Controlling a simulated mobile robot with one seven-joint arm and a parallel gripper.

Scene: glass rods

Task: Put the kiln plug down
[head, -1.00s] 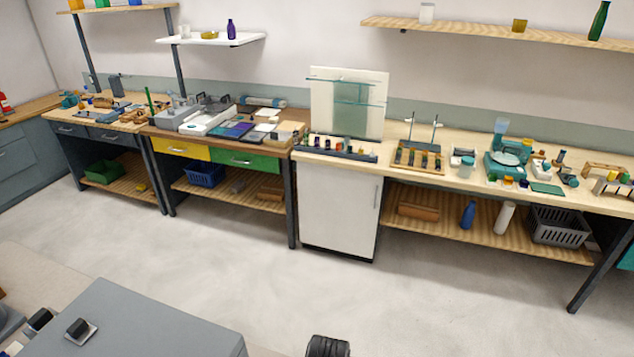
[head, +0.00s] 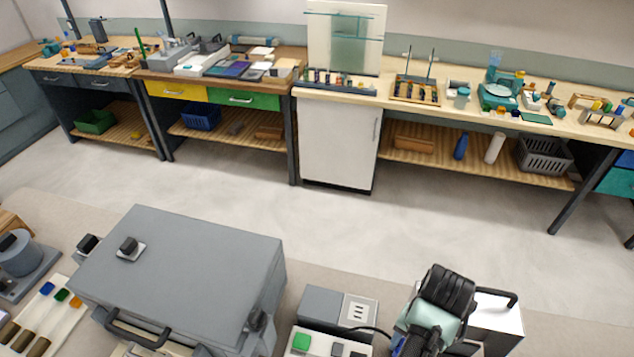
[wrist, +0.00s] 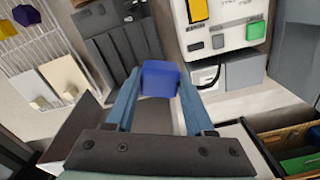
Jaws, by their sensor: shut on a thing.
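A blue block (wrist: 160,80), which I take to be the kiln plug, is between the fingertips of my gripper (wrist: 159,88) in the wrist view. The blue fingers are shut on it from left and right. It appears above the work surface, with no clear contact below it. In the head view my arm is at the bottom right, and the fingertips and plug are not clearly visible there. A large grey box with a front handle, perhaps the kiln (head: 190,270), stands on the near bench to the left of my arm.
In the wrist view a white wire rack (wrist: 50,45) is at left, a dark grooved block (wrist: 115,45) beyond the plug, and a white panel with coloured buttons (wrist: 228,25) at upper right. The head view shows a grey box (head: 325,308) beside my arm. Open floor separates the benches.

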